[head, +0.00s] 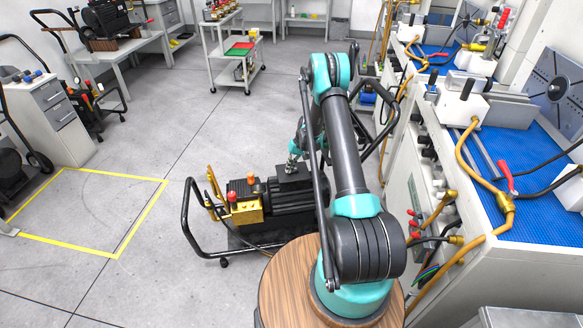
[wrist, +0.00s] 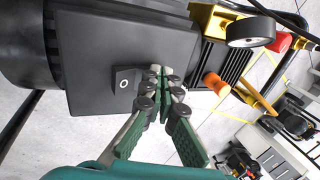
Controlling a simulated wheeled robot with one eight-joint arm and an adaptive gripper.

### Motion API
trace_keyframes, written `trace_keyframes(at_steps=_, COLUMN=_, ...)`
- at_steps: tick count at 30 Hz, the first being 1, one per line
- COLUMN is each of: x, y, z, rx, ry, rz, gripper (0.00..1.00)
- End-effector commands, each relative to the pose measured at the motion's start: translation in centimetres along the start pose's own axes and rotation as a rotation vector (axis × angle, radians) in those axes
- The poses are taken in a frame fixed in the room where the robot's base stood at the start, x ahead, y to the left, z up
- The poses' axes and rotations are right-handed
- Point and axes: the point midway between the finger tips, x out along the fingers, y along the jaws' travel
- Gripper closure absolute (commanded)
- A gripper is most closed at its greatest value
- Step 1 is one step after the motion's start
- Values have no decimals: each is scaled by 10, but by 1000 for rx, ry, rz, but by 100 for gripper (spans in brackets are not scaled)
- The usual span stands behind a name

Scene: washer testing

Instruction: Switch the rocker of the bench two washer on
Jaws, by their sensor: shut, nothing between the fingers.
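A black washer (head: 285,205) with a yellow pump end (head: 247,212) stands in a black tube-frame cart on the floor. In the wrist view its dark grey box (wrist: 105,45) fills the upper left. A small dark rocker (wrist: 124,83) with a white ring mark sits on that box. My gripper (wrist: 160,72) is shut and empty, its fingertips just right of the rocker and close to the box face. They hide the rocker's right end, and I cannot tell whether they touch. In the head view my gripper (head: 292,160) is small above the washer's box.
An orange knob (wrist: 214,83) and a red knob (wrist: 278,42) stick out beside the box. A bench with a blue mat (head: 540,195) and hoses stands at the right. A wheeled cart (head: 237,60) stands behind. Floor with a yellow outline (head: 140,178) is clear at the left.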

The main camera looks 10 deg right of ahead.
Motion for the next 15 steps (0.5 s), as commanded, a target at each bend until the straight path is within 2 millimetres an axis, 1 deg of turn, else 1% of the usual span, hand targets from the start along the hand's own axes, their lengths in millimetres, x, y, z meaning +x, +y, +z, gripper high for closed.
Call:
trace_keyframes(at_steps=1, x=-1, y=4, z=0, rx=5, ry=1, rz=-3, gripper=100)
trace_keyframes(at_steps=8, x=-2, y=5, z=0, rx=5, ry=1, rz=-4, gripper=100)
trace_keyframes(at_steps=15, x=-6, y=12, z=0, rx=4, ry=1, rz=-5, gripper=100)
